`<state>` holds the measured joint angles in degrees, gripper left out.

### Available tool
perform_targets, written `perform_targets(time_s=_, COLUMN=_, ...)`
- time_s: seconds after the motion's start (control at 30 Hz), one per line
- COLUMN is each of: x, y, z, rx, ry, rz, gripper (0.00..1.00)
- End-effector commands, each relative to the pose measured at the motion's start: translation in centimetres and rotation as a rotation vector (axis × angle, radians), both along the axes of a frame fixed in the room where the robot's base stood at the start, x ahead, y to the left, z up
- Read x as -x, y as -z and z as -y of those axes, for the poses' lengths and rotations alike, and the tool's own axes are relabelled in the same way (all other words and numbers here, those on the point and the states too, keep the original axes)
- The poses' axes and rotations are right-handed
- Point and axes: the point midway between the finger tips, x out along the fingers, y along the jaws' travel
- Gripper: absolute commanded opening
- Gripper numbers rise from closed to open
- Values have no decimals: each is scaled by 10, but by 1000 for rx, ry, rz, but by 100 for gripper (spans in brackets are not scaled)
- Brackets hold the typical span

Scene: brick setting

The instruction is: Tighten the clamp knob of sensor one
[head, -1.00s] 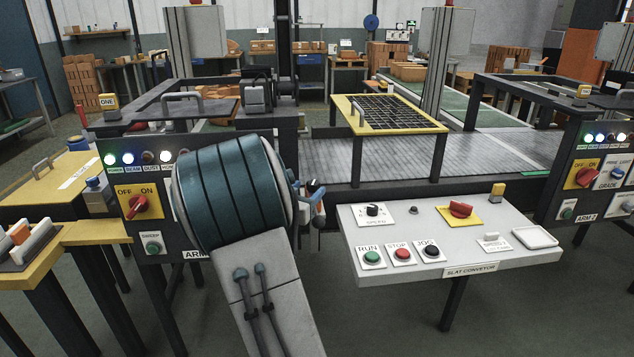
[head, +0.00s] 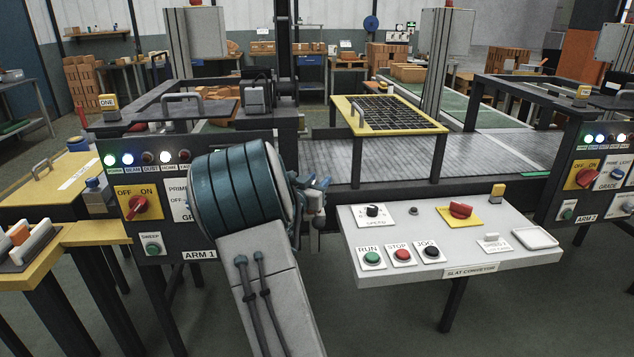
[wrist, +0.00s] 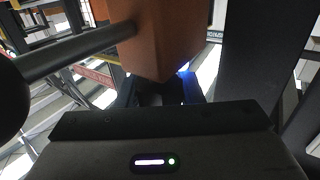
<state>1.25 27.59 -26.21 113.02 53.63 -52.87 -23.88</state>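In the wrist view an orange-brown block (wrist: 165,40) hangs close in front of my gripper (wrist: 158,92). A grey rod (wrist: 80,52) runs left from the block to a dark rounded end (wrist: 10,95), cut by the picture edge. I cannot tell whether this is sensor one or its clamp knob. The block hides most of my fingers; only dark parts with blue edges show below it, so their opening and contact are unclear. In the head view my gripper (head: 317,200) shows small beyond the teal arm joint, in front of the frame of the line.
The ARM 1 panel (head: 146,180) stands left of my arm, partly hidden. The slat conveyor console (head: 450,245) stands close on the right. A yellow-framed grid guard (head: 345,102) is behind it. Dark upright beams (wrist: 262,60) crowd the right of the wrist view.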

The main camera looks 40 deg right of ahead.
Motion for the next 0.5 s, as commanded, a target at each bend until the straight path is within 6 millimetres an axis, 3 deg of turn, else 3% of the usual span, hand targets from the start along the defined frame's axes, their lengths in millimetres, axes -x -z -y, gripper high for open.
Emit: perform_targets(time_s=0.5, x=2, y=-1, z=1, rx=0, ry=134, rz=0, gripper=11)
